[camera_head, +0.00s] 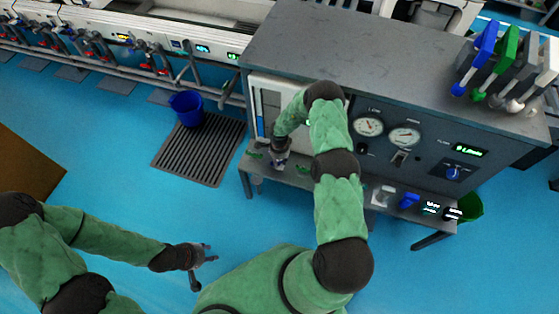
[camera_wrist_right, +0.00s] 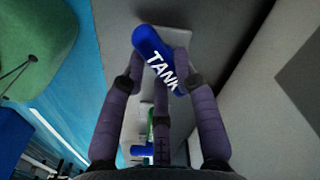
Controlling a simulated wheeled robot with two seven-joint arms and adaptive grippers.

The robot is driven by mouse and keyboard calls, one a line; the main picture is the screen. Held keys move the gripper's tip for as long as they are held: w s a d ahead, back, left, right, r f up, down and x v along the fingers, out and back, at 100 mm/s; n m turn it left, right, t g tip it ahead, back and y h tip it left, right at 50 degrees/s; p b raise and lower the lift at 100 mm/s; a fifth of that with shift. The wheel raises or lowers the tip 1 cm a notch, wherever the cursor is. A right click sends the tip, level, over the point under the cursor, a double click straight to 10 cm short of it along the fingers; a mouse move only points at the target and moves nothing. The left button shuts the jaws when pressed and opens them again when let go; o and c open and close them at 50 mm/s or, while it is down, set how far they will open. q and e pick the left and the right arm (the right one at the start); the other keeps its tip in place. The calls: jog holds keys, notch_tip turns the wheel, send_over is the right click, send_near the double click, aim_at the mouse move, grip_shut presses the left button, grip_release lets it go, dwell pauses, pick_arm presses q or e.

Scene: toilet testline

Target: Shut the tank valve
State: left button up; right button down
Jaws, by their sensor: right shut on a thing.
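The tank valve's blue handle (camera_wrist_right: 150,44), with "TANK" in white letters, shows in the right wrist view. My right gripper (camera_wrist_right: 160,82) is shut on it, with purple fingers on both sides and one along the middle. The handle lies tilted across the fingertips, and its lower end is partly hidden by them. In the head view my right gripper (camera_head: 280,160) is at the left part of the bench's front ledge, and it hides the handle there. My left gripper (camera_head: 204,256) is open and empty over the blue floor, away from the bench.
The grey bench (camera_head: 340,40) carries gauges (camera_head: 369,127) and a green display (camera_head: 468,150). Other blue and green levers (camera_head: 485,45) stand at its right end. A blue bucket (camera_head: 187,108) and a floor grate (camera_head: 199,150) are to the left. The floor around my left gripper is clear.

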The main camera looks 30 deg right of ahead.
jog(key=m+p, duration=0.2)
jog(key=m, duration=0.1)
jog(key=shift+r, duration=0.1)
jog(key=shift+a+m+p, duration=0.1)
jog(key=shift+m+p, duration=0.25)
jog(key=shift+m, duration=2.15)
jog(key=c, duration=0.9)
grip_release()
jog(key=shift+c, duration=0.2)
jog(key=shift+w, duration=0.1)
